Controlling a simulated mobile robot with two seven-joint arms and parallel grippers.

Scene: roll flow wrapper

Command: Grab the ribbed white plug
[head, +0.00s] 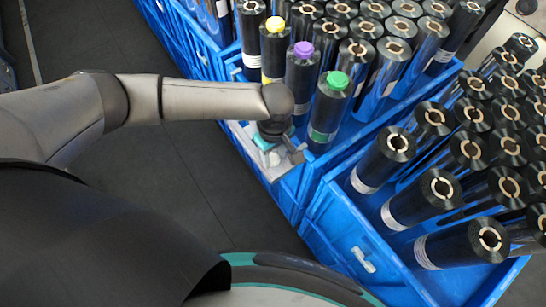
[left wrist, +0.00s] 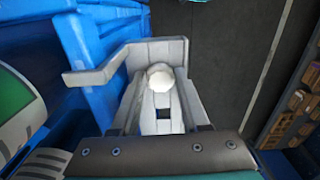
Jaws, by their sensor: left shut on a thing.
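The white plug (left wrist: 160,75) shows as a small rounded white top between my left fingertips in the left wrist view. Its ribs cannot be made out. My left gripper (left wrist: 161,98) is shut on it. In the head view my left gripper (head: 277,152) is low beside the blue crate, at a small white tray (head: 277,174) on the crate's side. The gripper hides the plug there. A light grey wall (left wrist: 112,68) stands close to the fingers in the left wrist view. My right gripper is not in view.
Blue crates (head: 310,193) hold many upright black film rolls. The dark floor (head: 190,180) left of the crates is clear.

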